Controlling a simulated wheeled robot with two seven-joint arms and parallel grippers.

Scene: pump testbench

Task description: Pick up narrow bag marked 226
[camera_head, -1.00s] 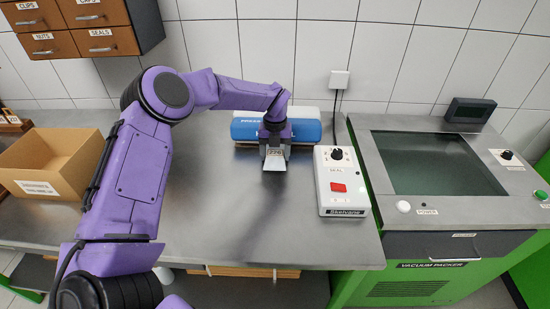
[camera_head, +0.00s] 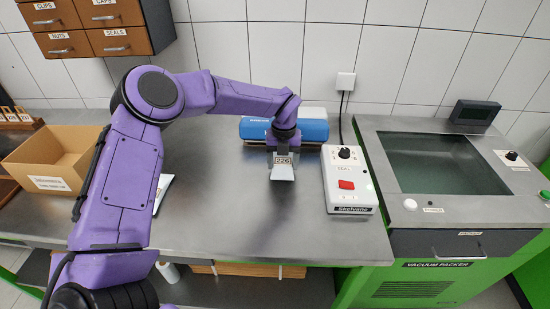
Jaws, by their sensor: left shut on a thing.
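The narrow bag marked 226 (camera_head: 283,172) is a small pale silvery pouch with a dark-on-light label near its top. My left gripper (camera_head: 283,156) points down and is shut on the bag's upper end. The bag hangs below the fingers, in front of the blue sealer and left of the white control box. I cannot tell how far the bag is above the bench. My right gripper is not in view.
The steel bench (camera_head: 235,225) is clear in front. Behind the gripper is a blue and white sealer (camera_head: 313,131); right of it, a control box (camera_head: 349,180) with a red switch. A vacuum packer (camera_head: 440,165) stands right, a cardboard box (camera_head: 45,165) left. Another pale bag (camera_head: 162,190) is partly behind my arm.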

